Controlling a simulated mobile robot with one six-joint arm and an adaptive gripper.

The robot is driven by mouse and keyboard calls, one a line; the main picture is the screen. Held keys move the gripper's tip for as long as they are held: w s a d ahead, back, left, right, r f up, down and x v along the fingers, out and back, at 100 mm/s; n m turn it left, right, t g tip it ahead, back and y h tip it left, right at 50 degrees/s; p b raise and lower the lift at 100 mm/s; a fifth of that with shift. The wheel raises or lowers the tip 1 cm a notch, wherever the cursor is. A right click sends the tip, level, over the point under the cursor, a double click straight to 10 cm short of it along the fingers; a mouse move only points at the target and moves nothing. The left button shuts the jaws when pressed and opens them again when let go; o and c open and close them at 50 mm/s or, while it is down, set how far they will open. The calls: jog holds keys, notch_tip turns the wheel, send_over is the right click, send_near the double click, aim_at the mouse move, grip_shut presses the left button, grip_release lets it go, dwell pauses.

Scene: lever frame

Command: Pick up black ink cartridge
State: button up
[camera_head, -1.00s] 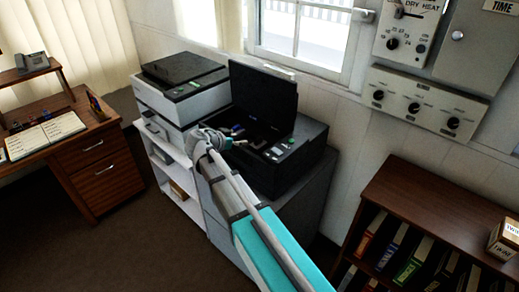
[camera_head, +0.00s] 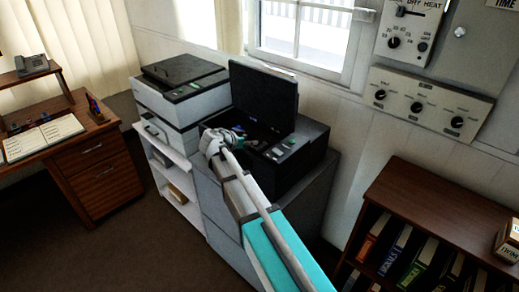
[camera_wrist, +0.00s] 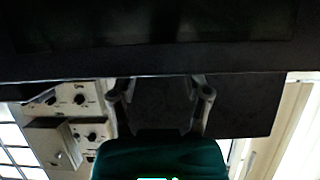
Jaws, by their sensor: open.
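The black printer (camera_head: 285,170) stands with its lid (camera_head: 263,93) raised. My gripper (camera_head: 228,134) is at the left side of its open bay, in front of the raised lid. In the wrist view my gripper (camera_wrist: 162,92) shows two fingers spread apart, open, with nothing visible between them. A dark surface fills the top of that view, just past the fingertips. I cannot pick out the black ink cartridge in either view; the bay is dark and partly hidden by my gripper and arm.
A grey and white printer (camera_head: 181,85) stands close on the left. A grey cabinet (camera_head: 215,210) supports the black printer. Behind are the wall and window (camera_head: 308,30); a bookcase (camera_head: 440,205) is at right, a wooden desk (camera_head: 95,165) at left. Floor at lower left is clear.

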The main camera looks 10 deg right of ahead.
aim_at(254, 147)
jog(key=x, duration=0.1)
jog(key=b+x, duration=0.1)
jog(key=x, duration=0.1)
jog(key=shift+s+f, duration=0.1)
jog(key=shift+f, duration=0.2)
jog(key=shift+w+d+f+b, duration=0.2)
jog(key=shift+w+d+b, duration=0.25)
jog(key=shift+d, duration=0.1)
jog(key=shift+s, duration=0.1)
grip_shut()
